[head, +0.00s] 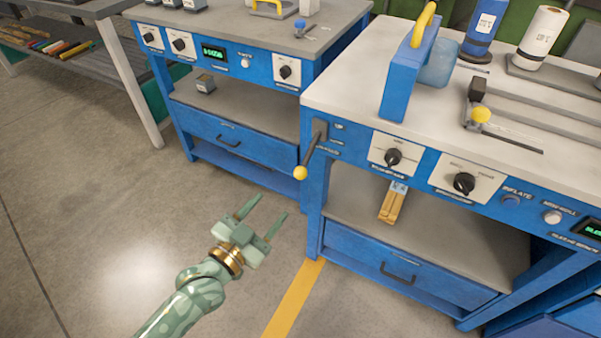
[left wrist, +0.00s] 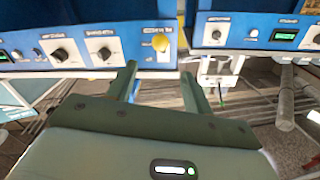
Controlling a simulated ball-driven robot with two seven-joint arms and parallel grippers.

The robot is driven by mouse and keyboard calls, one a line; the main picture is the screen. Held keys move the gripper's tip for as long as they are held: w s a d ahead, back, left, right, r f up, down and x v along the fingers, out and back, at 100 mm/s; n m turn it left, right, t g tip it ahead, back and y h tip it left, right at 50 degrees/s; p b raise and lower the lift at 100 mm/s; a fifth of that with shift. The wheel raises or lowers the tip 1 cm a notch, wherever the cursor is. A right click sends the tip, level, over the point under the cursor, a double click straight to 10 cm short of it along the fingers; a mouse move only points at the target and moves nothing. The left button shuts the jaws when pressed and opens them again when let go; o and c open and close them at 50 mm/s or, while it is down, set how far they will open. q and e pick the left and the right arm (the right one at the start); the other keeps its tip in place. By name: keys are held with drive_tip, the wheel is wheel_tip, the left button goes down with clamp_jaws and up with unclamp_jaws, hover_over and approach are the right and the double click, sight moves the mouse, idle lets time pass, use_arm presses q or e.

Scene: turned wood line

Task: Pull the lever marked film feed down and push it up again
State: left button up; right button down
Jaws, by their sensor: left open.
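A lever with a dark arm and a yellow ball end (head: 300,172) sits on the left end of the right bench's blue front panel. It slopes out and down from its grey mount in the head view. The small label beside it is too blurred to read. The yellow ball (left wrist: 160,43) also shows in the left wrist view, just beyond and between the fingertips. My left gripper (head: 270,206) is open and empty, below and left of the ball in the head view and apart from it. My right gripper is out of view.
The floor around my left gripper is clear.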

sight(296, 177)
use_arm(q)
drive_tip(key=b+x, duration=0.1)
drive_tip(key=x, duration=0.3)
drive_tip(key=b+x, duration=0.2)
drive_tip(key=x, duration=0.2)
drive_tip(key=b+x, duration=0.2)
drive_tip(key=x, duration=0.2)
drive_tip(key=shift+w+d+f, duration=0.15)
drive_tip(key=shift+w+f, duration=0.1)
drive_tip(key=shift+w, duration=0.05)
drive_tip(key=shift+w+d+r, duration=0.15)
drive_tip(key=shift+w+d, duration=0.05)
drive_tip(key=shift+w, duration=0.15)
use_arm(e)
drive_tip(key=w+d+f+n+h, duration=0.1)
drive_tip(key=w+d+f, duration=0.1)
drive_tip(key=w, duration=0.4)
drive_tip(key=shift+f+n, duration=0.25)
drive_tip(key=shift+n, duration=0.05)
use_arm(q)
clamp_jaws()
